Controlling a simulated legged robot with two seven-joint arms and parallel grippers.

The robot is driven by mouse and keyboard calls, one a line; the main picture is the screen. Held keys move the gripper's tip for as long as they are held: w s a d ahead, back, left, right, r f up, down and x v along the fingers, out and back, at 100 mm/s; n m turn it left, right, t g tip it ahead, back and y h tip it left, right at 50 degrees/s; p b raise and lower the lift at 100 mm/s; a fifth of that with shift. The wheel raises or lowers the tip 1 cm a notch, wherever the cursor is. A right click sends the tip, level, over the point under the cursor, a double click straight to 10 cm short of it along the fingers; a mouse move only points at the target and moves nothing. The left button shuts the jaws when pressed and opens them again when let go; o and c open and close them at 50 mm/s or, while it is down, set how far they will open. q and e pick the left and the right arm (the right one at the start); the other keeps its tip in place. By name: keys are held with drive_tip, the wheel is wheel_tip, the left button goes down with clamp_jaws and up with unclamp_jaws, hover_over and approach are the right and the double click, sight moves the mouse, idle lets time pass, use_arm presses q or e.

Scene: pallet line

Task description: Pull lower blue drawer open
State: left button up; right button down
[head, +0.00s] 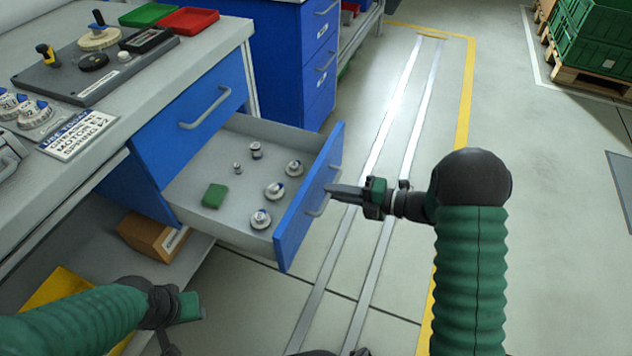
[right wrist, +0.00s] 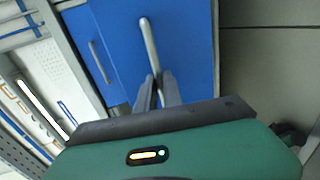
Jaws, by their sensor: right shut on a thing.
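The lower blue drawer (head: 309,200) is pulled well out of the bench, and its inside shows. It holds a green block (head: 214,196) and several small metal parts (head: 274,191). My right gripper (head: 331,191) is shut on the drawer's handle (head: 320,206). In the right wrist view the two fingers (right wrist: 157,92) close around the lower part of the grey handle (right wrist: 148,42). My left gripper (head: 188,306) is low at the left, away from the drawer; I cannot tell whether it is open or shut.
The upper blue drawer (head: 190,125) is shut under the worktop (head: 190,60). A brown box (head: 152,236) and a yellow bin (head: 58,290) sit on the shelf below. Another blue drawer cabinet (head: 285,60) stands behind. The floor to the right is clear around the rails (head: 385,150).

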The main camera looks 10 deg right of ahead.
drive_tip(key=shift+s+d+f, duration=0.25)
drive_tip(key=shift+s+d, duration=0.45)
drive_tip(key=shift+d, duration=0.1)
drive_tip(key=c, duration=1.5)
unclamp_jaws()
drive_tip(key=shift+w, duration=0.1)
drive_tip(key=shift+r, duration=0.1)
drive_tip(key=p+v, duration=0.5)
drive_tip(key=v, duration=1.2)
drive_tip(key=shift+p, duration=0.4)
drive_tip(key=shift+w, duration=0.1)
